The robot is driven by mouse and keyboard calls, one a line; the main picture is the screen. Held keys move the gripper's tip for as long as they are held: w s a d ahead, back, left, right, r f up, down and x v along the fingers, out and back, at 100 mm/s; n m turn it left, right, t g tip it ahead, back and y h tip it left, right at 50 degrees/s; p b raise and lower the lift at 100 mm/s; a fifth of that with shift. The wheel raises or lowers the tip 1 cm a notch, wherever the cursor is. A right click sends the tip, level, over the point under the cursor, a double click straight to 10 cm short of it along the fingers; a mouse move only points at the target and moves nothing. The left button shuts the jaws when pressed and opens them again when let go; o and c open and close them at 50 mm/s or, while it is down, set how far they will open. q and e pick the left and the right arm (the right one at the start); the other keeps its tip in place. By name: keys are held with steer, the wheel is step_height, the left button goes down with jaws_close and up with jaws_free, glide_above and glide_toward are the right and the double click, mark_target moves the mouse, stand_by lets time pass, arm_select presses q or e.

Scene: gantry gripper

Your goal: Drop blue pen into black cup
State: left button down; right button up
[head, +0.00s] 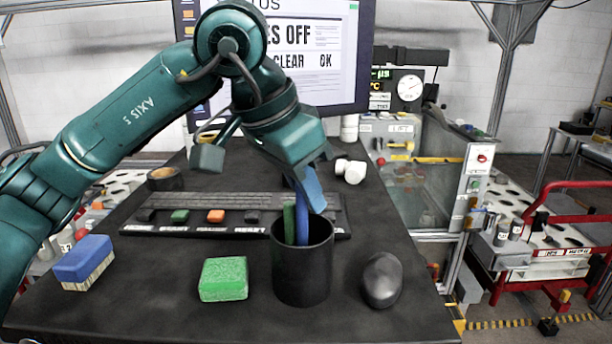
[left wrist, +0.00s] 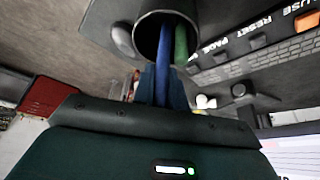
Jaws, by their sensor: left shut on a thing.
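The black cup (head: 302,272) stands upright on the dark desk, right of its middle. A green pen (head: 289,222) stands in it. The blue pen (head: 302,226) is upright with its lower part inside the cup's mouth, beside the green one. My left gripper (head: 312,190) is just above the cup's rim, shut on the upper part of the blue pen. In the left wrist view the blue pen (left wrist: 164,62) runs from the fingers (left wrist: 162,88) into the cup (left wrist: 150,22), next to the green pen (left wrist: 181,46). The pen's lower tip is hidden. My right gripper is not in view.
A green block (head: 223,279) lies left of the cup, a dark mouse (head: 382,280) right of it. A keyboard (head: 168,216) lies behind. A blue sponge (head: 84,262) sits at the left and a monitor (head: 345,60) stands at the back.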

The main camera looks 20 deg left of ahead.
arm_select(q)
steer(key=shift+f, duration=0.35)
steer(key=c, duration=1.3)
jaws_free()
steer(key=shift+c, duration=0.2)
steer(key=shift+s+a, duration=0.1)
steer(key=s+a+b, duration=0.1)
steer(key=s+a, duration=0.1)
steer(key=s, duration=0.1)
steer(key=shift+a+b, duration=0.25)
steer(key=shift+b, duration=0.15)
steer(key=shift+r, duration=0.15)
